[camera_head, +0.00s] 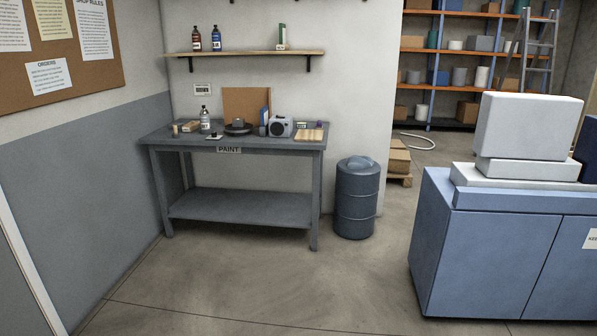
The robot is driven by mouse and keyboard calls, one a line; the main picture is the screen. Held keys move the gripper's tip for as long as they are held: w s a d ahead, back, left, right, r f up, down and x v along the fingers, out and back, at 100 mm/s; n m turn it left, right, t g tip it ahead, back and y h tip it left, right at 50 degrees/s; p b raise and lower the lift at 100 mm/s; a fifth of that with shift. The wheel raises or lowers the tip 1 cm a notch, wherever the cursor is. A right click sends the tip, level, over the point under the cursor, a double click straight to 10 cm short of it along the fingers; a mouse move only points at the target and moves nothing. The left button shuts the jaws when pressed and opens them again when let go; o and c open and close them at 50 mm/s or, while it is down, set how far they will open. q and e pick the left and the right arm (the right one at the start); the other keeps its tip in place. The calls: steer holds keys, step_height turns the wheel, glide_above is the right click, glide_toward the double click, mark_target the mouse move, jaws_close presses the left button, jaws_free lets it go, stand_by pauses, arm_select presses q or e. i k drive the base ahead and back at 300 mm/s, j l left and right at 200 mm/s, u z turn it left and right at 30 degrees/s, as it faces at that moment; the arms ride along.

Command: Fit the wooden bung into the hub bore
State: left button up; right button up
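Neither of my grippers shows in the head view. I cannot make out the wooden bung or the hub bore for certain at this distance. A grey workbench (240,208) labelled PAINT stands against the far wall. On its top are a small tan upright piece (175,129) at the left end and a dark, low round object (238,128) near the middle. I cannot tell whether either is the bung or the hub. A wooden board (309,135) lies at the bench's right end.
A bottle (205,119) and a grey boxy device (280,127) also stand on the bench. A dark lidded drum (357,200) stands right of it. A blue cabinet (490,250) with a pale machine (528,127) on top fills the right. The floor before the bench is clear.

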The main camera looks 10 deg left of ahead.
mark_target(236, 122)
steer(key=i+j+u, duration=0.25)
steer(key=i+j, duration=1.15)
steer(key=j, duration=0.3)
steer(key=i+j+u, duration=0.3)
steer(key=i+j, duration=1.15)
steer(key=i, duration=0.1)
